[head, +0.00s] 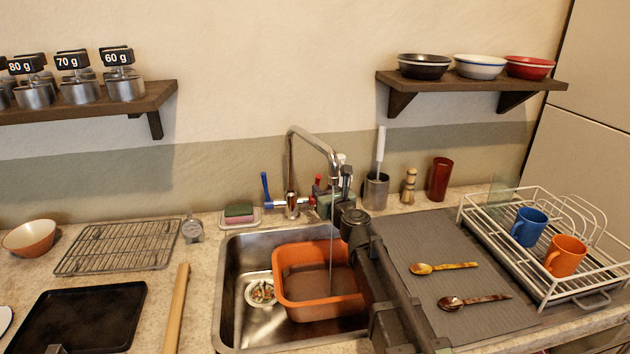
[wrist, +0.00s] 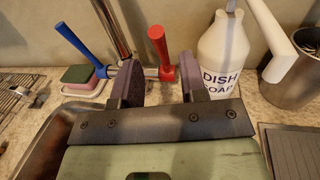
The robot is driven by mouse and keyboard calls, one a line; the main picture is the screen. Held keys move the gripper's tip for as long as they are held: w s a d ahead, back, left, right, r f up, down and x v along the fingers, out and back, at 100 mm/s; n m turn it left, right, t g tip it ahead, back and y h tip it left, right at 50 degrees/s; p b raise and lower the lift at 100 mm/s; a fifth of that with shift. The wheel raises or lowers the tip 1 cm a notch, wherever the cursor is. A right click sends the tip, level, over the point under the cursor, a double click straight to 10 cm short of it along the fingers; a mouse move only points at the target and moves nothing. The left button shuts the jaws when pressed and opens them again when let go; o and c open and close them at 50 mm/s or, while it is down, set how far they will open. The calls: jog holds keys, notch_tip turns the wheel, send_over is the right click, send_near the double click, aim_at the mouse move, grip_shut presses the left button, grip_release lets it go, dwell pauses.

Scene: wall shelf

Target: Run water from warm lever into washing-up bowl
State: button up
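The orange washing-up bowl (head: 290,300) sits in the steel sink under the tap spout. The chrome tap (head: 291,180) has a thin water stream (head: 331,235) falling from its spout into the bowl. The red lever (head: 318,184) stands upright on the tap's right side; it also shows in the wrist view (wrist: 160,48). The blue lever (head: 266,187) is on the left side and leans left in the wrist view (wrist: 74,40). My gripper (wrist: 157,80) is open, its two fingers apart on either side of the red lever, with visible gaps. My arm hides the bowl's right edge.
A dish soap bottle (wrist: 218,60) stands close to the right finger. A sponge (head: 239,212) lies in a dish left of the tap. A steel holder with a brush (head: 376,190) stands to the right. A drying rack (head: 545,290) with two mugs is at the far right.

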aim_at(318, 183)
jog(key=x, duration=0.7)
jog(key=shift+w, duration=0.15)
grip_shut()
